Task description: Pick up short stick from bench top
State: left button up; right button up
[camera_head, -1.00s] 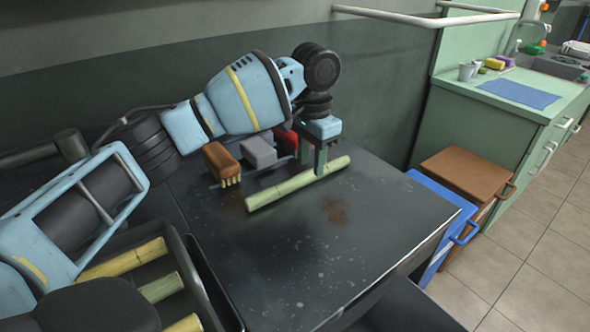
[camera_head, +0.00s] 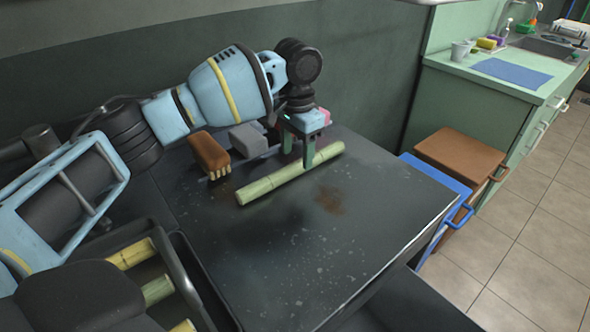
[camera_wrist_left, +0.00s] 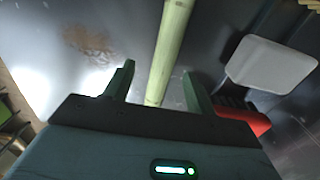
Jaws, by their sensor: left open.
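The short stick (camera_head: 275,182) is a pale green cane piece lying on the dark bench top (camera_head: 290,255). My left gripper (camera_head: 310,160) is at the stick's far right end, fingers pointing down, one on each side of it. In the left wrist view the stick (camera_wrist_left: 170,50) runs between the two open fingers (camera_wrist_left: 156,88), with a gap on both sides. The stick still appears to rest on the bench. My right gripper is not in view.
A brown brush (camera_head: 208,152) and a grey block (camera_head: 248,138) lie behind the stick. A red item (camera_wrist_left: 245,118) is close to one finger. A dark tray (camera_head: 190,270) with several cane pieces is at the lower left. Brown and blue stools (camera_head: 460,155) stand right of the bench.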

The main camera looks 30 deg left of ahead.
aim_at(295, 164)
pick_arm(q)
jog(key=f, duration=0.4)
jog(key=shift+a+f+b, duration=0.2)
jog(key=shift+a+b, duration=0.1)
jog(key=shift+b, duration=0.1)
grip_shut()
